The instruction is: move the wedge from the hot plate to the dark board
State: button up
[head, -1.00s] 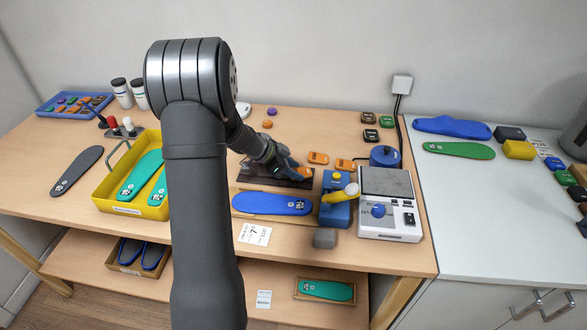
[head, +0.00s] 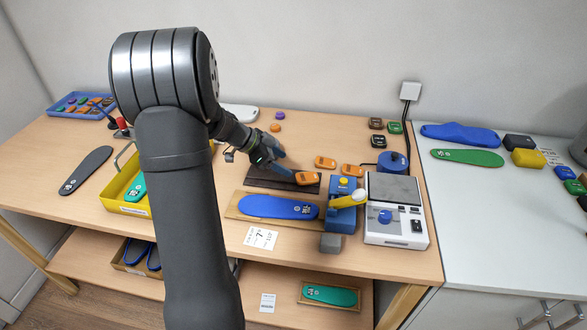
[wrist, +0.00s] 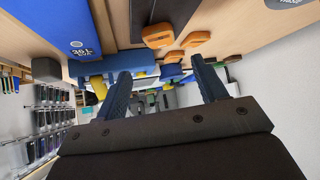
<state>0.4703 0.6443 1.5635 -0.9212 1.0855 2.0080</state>
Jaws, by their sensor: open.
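An orange wedge (head: 308,178) lies on the right end of the dark board (head: 262,180), behind the blue insole. In the wrist view this wedge (wrist: 157,36) shows at the end of the dark board (wrist: 150,12). The hot plate (head: 392,188), a white unit with a grey top and a blue knob, stands at the right of the wooden table. Its top is bare. My gripper (head: 286,168) is over the dark board, just left of the wedge. In the wrist view its two blue fingers (wrist: 161,70) are spread apart with nothing held between them.
A blue press (head: 342,215) with a yellow lever stands between the blue insole (head: 270,206) and the hot plate. A blue round pot (head: 392,162) stands behind the hot plate.

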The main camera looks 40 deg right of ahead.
aim_at(306, 177)
jog(key=shift+v, duration=1.75)
jog(key=x, duration=1.2)
jog(key=shift+s+d+f, duration=0.1)
jog(key=shift+f, duration=0.25)
notch_tip(306, 177, up, 3)
jog(key=shift+r, duration=0.75)
